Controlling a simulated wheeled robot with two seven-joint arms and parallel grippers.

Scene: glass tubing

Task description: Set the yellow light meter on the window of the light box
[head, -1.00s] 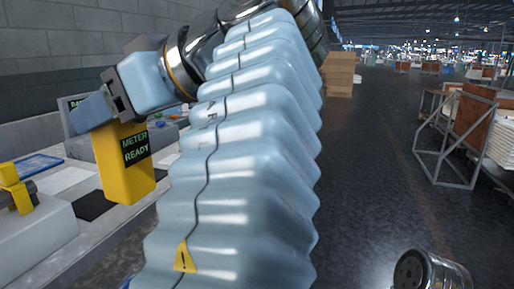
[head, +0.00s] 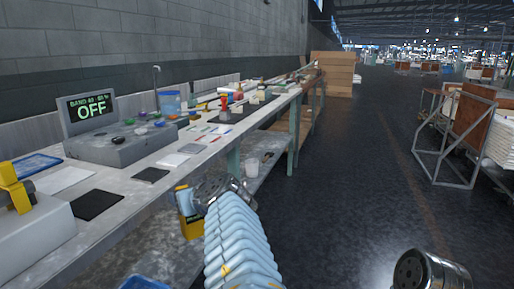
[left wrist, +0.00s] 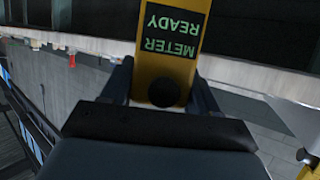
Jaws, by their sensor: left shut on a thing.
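The yellow light meter (head: 192,229) is in the grip of my left gripper (head: 186,202), low beside the front edge of the bench and partly hidden by my arm. In the left wrist view the meter (left wrist: 152,62) stands between the two dark fingers of my left gripper (left wrist: 162,92), with its screen reading METER READY. A grey box (head: 120,150) on the bench has an upright display (head: 88,108) reading BAND and OFF, with small coloured knobs on top. It may be the light box; I cannot make out a window.
The bench (head: 130,186) runs along the wall, with dark pads (head: 97,204), a white sheet (head: 62,180), a blue tray (head: 32,165) and a blue tub (head: 170,102). A pale block with a yellow clamp (head: 14,188) is at left.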

